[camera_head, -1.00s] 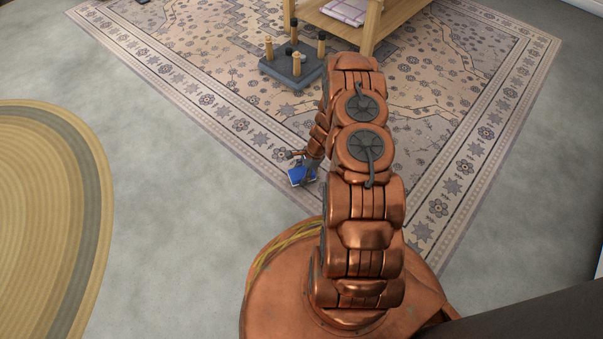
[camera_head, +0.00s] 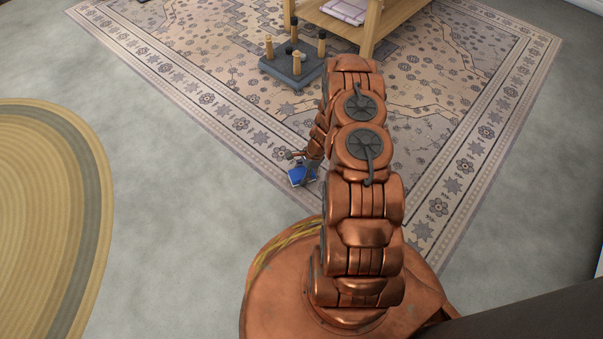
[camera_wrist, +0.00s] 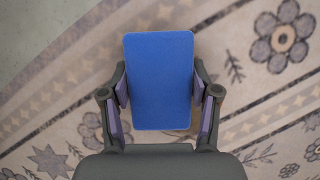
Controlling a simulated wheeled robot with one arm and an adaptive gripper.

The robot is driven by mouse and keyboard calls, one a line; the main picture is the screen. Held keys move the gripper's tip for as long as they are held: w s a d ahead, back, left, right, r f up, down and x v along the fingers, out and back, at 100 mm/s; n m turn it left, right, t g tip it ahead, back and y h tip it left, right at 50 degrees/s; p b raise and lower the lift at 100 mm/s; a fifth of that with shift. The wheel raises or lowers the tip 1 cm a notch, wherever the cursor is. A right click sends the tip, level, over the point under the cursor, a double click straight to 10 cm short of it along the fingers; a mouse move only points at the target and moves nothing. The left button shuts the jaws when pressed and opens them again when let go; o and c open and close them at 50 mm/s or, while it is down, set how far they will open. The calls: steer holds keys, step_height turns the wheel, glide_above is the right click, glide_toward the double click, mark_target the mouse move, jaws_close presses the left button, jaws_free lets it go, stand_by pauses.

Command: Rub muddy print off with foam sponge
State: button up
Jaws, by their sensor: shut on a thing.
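The blue foam sponge (camera_wrist: 160,80) is a flat rectangular block between my gripper's fingers in the wrist view. My gripper (camera_wrist: 160,88) is shut on its two long sides. In the head view the sponge (camera_head: 301,175) shows as a small blue patch at the rug's near border, and my gripper (camera_head: 303,166) is partly hidden by my arm. I cannot tell whether the sponge touches the rug. No muddy print can be made out in either view; the sponge or my arm may cover it.
A patterned rug (camera_head: 425,110) lies on the grey floor (camera_head: 170,210). A dark board with several pegs (camera_head: 288,72) stands on it, beside a wooden shelf unit (camera_head: 350,28) holding a folded cloth (camera_head: 345,9). A striped oval rug (camera_head: 40,200) lies at left. Floor between the rugs is clear.

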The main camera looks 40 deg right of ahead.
steer(key=shift+d, duration=0.15)
steer(key=shift+w+d+p, duration=0.25)
steer(key=shift+d+p, duration=0.3)
steer(key=shift+d, duration=0.45)
steer(key=shift+w+d+f, duration=0.1)
steer(key=shift+w+d, duration=0.15)
steer(key=shift+d, duration=0.8)
steer(key=shift+w+d+f, duration=0.1)
steer(key=shift+w+d, duration=0.1)
steer(key=shift+d, duration=0.8)
steer(key=shift+w+d+r, duration=0.1)
steer(key=shift+w+d, duration=0.05)
steer(key=shift+d, duration=0.5)
steer(key=shift+w+d+r, duration=0.1)
steer(key=shift+w+d, duration=0.1)
steer(key=shift+d, duration=0.5)
steer(key=shift+w+d+r, duration=0.1)
steer(key=shift+w+d, duration=0.05)
steer(key=shift+d, duration=0.5)
steer(key=shift+f, duration=0.1)
steer(key=shift+p, duration=0.3)
steer(key=shift+a, duration=0.1)
